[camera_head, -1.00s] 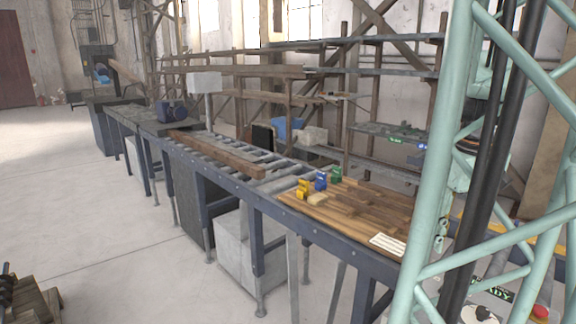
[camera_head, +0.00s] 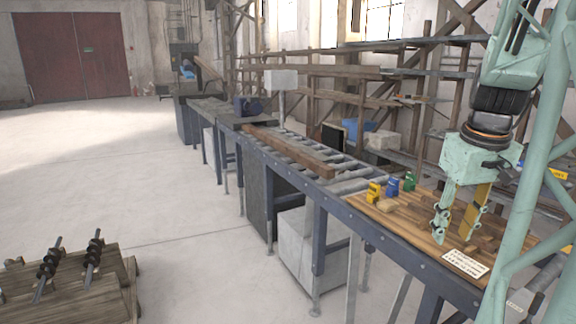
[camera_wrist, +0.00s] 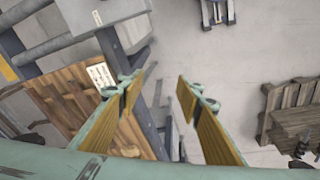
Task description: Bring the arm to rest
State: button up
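My gripper (camera_head: 456,232) hangs at the right of the head view, pointing down, above or in front of the wooden board at the near end of the conveyor table. Its two yellow-padded fingers stand apart with nothing between them. In the wrist view the fingers (camera_wrist: 158,92) are also spread, with grey floor and part of the table frame between and beyond them. My arm's upper links are partly cut off by the top edge of the head view and overlapped by a green lattice frame.
The wooden board (camera_head: 408,222) carries yellow, blue and green blocks, wood pieces and a white label (camera_head: 465,263). A wooden beam (camera_head: 290,151) lies on the rollers. A wooden rack with augers (camera_head: 75,280) stands on the floor at left. Open floor lies between.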

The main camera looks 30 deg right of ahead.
jog(key=w+a+r+n+t, duration=0.2)
jog(key=w+a+r, duration=0.1)
jog(key=w+a, duration=1.3)
jog(key=w+a+r+n+t+y+b, duration=0.1)
jog(key=w+a, duration=0.2)
jog(key=a, duration=0.6)
jog(key=w+a+r+n+b, duration=0.1)
jog(key=w+a, duration=0.2)
jog(key=a, duration=0.6)
jog(key=s+a, duration=0.4)
jog(key=s, duration=0.3)
jog(key=s+a+f+n, duration=0.1)
jog(key=s+a, duration=0.2)
jog(key=s, duration=0.5)
jog(key=s+a+n, duration=0.1)
jog(key=s+a, duration=0.3)
jog(key=s, duration=0.4)
jog(key=shift+a+f+y, duration=0.2)
jog(key=shift+a+y, duration=0.1)
jog(key=shift+a, duration=0.05)
jog(key=c, duration=0.4)
jog(key=shift+o, duration=0.2)
jog(key=shift+d, duration=0.1)
